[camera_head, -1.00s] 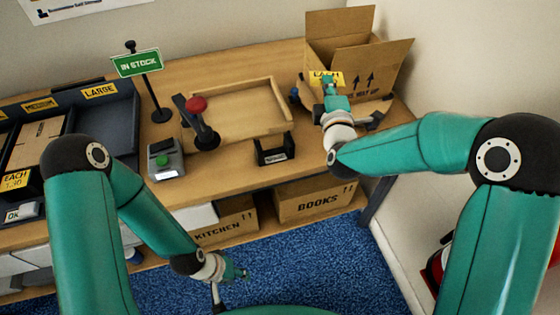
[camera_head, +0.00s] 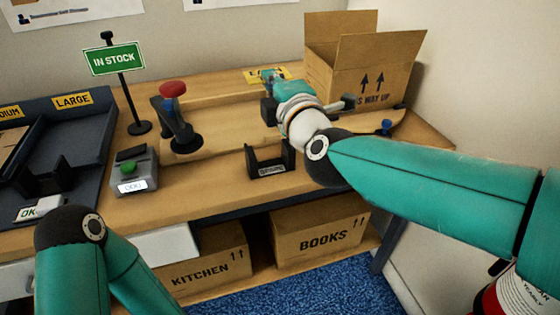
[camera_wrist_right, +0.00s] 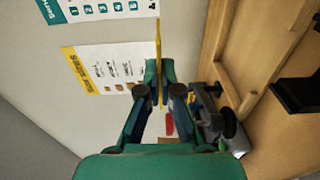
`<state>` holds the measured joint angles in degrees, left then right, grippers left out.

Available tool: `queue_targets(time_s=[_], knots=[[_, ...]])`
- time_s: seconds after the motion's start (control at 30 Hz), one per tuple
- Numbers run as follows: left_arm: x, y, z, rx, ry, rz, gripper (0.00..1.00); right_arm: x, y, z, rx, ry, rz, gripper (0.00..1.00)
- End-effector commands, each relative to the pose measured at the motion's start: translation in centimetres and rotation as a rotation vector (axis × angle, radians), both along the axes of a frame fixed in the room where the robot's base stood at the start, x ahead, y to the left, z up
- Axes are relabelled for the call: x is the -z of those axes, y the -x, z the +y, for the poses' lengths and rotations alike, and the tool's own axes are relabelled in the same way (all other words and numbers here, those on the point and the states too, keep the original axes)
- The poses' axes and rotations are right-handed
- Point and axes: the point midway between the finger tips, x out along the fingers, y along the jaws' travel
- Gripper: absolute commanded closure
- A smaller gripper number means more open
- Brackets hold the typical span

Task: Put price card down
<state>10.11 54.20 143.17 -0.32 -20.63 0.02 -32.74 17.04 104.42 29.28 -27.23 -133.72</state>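The yellow price card (camera_head: 256,76) is held upright by my right gripper (camera_head: 272,78), over the back of the bench just left of the open carton. In the right wrist view the card (camera_wrist_right: 158,45) shows nearly edge-on, pinched between the fingertips of my right gripper (camera_wrist_right: 160,90). Its lettering is mostly hidden by the gripper in the head view. A black holder (camera_head: 270,168) with a small white label stands empty near the bench's front edge, below my right wrist. My left gripper is out of the picture; only part of that arm shows at bottom left.
An open carton (camera_head: 350,75) stands at the back right. A wooden tray (camera_head: 225,150), a red-knobbed lever (camera_head: 173,90), a green-button device (camera_head: 134,172) and an IN STOCK sign (camera_head: 114,60) stand in the middle and left. Dark trays (camera_head: 85,140) lie at far left.

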Motion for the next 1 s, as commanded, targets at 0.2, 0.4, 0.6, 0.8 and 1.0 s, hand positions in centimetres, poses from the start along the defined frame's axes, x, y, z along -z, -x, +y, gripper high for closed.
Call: queue_targets(time_s=[0.2,0.4,0.6,0.8,1.0], knots=[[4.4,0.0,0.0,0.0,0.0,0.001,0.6,7.0,0.0,0.0,0.001,0.002,0.003,1.0],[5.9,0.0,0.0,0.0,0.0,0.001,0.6,10.0,0.0,-0.1,0.001,0.0,0.001,1.0],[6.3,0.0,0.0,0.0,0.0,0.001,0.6,11.0,0.0,-0.1,0.001,-0.001,0.001,1.0],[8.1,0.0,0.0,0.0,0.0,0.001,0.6,14.2,0.0,-0.1,0.002,0.001,0.003,1.0],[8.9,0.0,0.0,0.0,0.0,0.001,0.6,16.2,0.0,-0.1,0.001,-0.001,0.0,1.0]])
